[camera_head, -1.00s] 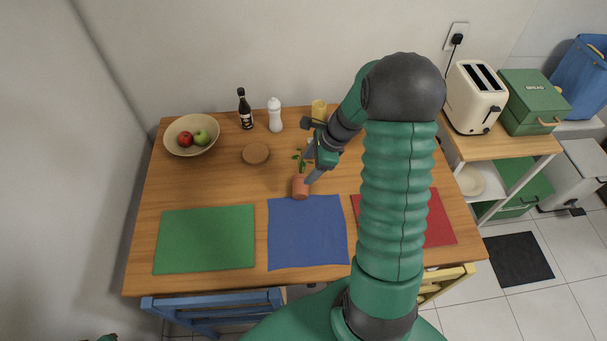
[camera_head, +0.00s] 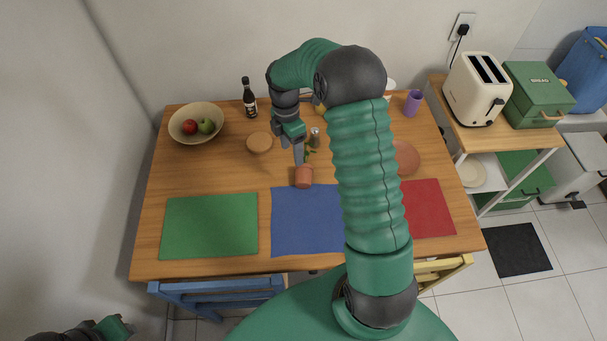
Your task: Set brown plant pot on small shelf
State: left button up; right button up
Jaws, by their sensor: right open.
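The brown plant pot (camera_head: 303,177) is on the wooden table just behind the blue mat, with some green leaves at its back. My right gripper (camera_head: 299,158) is open just behind the pot, its fingers pointing down towards it. I cannot tell whether a finger touches the pot. A small shelf unit (camera_head: 493,140) with a wooden top stands right of the table. My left gripper (camera_head: 116,326) is at the bottom left, far from the pot; its jaws are unclear.
A cream toaster (camera_head: 477,90) and a green bread box (camera_head: 540,95) take up much of the unit's top. A plate (camera_head: 473,174) is on its lower level. The table holds a fruit bowl (camera_head: 196,124), a dark bottle (camera_head: 249,98), a purple cup (camera_head: 413,103) and coloured mats.

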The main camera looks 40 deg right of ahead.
jog(key=w+n+h, duration=0.1)
jog(key=n, duration=0.9)
send_near(302, 170)
jog(key=shift+g+h, duration=0.3)
jog(key=shift+h, duration=0.1)
jog(key=x, duration=0.4)
jog(key=a+x, duration=0.1)
jog(key=x, duration=0.1)
jog(key=shift+w+f, duration=0.15)
jog(key=shift+w, duration=0.25)
jog(key=x, duration=0.2)
jog(key=p+x, duration=0.1)
jog(key=x, duration=0.2)
jog(key=shift+s, duration=0.2)
jog(key=shift+d+f, duration=0.1)
jog(key=shift+f, duration=0.25)
grip_shut()
jog(key=shift+r, duration=0.15)
